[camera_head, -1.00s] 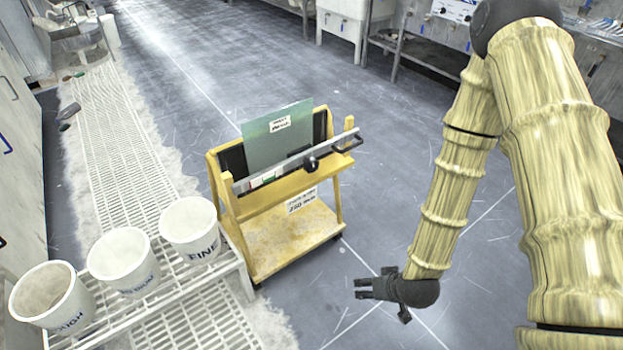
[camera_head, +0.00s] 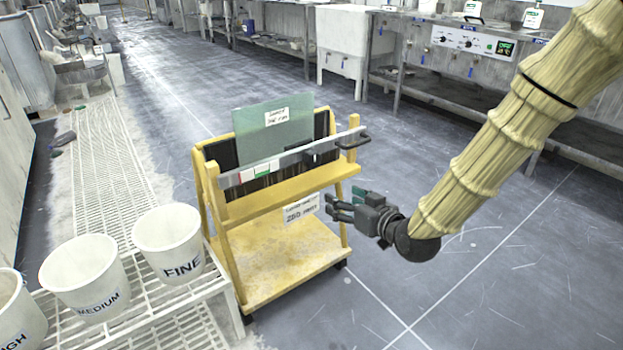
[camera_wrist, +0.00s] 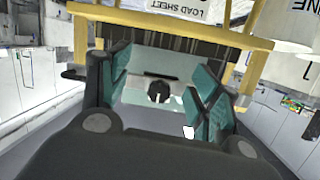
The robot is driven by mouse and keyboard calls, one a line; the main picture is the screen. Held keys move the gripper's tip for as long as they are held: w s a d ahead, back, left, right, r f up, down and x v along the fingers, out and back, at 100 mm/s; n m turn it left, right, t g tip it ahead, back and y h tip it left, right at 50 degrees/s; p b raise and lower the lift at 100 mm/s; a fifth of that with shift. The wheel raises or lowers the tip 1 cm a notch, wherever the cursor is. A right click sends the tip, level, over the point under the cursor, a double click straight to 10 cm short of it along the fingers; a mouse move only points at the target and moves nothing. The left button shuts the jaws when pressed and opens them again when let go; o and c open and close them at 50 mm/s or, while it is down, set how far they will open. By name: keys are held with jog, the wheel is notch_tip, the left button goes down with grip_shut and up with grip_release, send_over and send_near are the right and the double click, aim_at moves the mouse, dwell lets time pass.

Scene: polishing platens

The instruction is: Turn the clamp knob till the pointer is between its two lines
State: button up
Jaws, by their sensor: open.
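The clamp knob (camera_wrist: 158,91) is a dark round knob with a pale mark on its face. In the wrist view it shows between my open fingers, with a gap around it. In the head view the dark knob (camera_head: 314,155) sits on the grey clamp bar (camera_head: 290,160), across the front of a greenish sheet (camera_head: 270,135) on a yellow cart. My gripper (camera_head: 334,207) is open and empty, in front of the cart at its right, below the bar. Green and red-white marks (camera_head: 258,171) lie on the bar's left part. The pointer's place against two lines is too small to tell.
The yellow cart (camera_head: 290,270) has a lower deck and a hanging label. White buckets (camera_head: 168,243) stand on a white rack (camera_head: 170,300) at the left. A dark handle (camera_head: 353,141) is at the bar's right end. The floor to the right is clear.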

aim_at(315, 161)
jog(key=w+a+r+y+b, duration=0.1)
jog(key=w+a+r+b, duration=0.1)
jog(key=w+b, duration=0.1)
jog(key=w+a+r+n+t+b, duration=0.1)
jog(key=w+a+b, duration=0.2)
jog(key=w+a+r+n+y+b, duration=0.1)
jog(key=w+a+r+b, duration=0.1)
jog(key=w+b, duration=0.1)
jog(key=shift+w+a+r+t+y, duration=0.3)
jog(key=shift+w+a+r+t, duration=0.05)
jog(key=shift+t, duration=0.05)
jog(key=shift+w+a+r, duration=0.1)
jog(key=shift+w+a, duration=0.25)
jog(key=shift+w, duration=0.15)
jog(key=c, duration=1)
